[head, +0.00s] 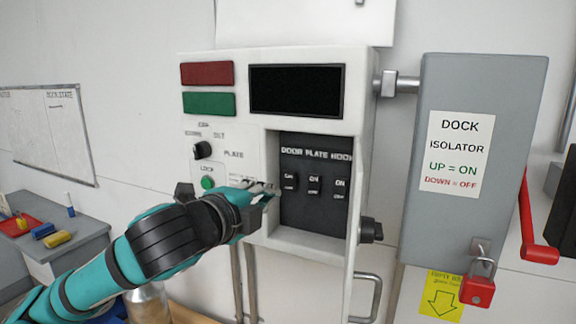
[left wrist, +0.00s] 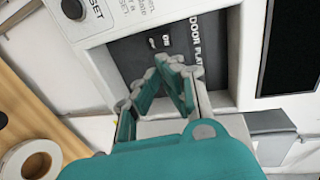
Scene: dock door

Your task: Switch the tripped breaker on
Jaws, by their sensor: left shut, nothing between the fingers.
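A dark breaker panel (head: 318,158) labelled "DOOR PLATE HOOK" is recessed in the white control box (head: 225,65). It shows a left breaker (head: 290,181), a middle breaker (head: 314,185) and a right breaker (head: 340,190), with small ON labels; I cannot tell which is tripped. My left gripper (head: 268,189) is shut and empty at the left edge of the recess, close to the left breaker. In the left wrist view the gripper (left wrist: 172,66) is in front of the dark panel (left wrist: 130,52) and hides part of it. Contact cannot be told.
A grey dock isolator box (head: 470,220) with a red lever (head: 535,235) and red padlock (head: 478,288) is to the right. A black knob (head: 371,230) sticks out from the control box's right side. A grey bench (head: 60,235) stands at the left.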

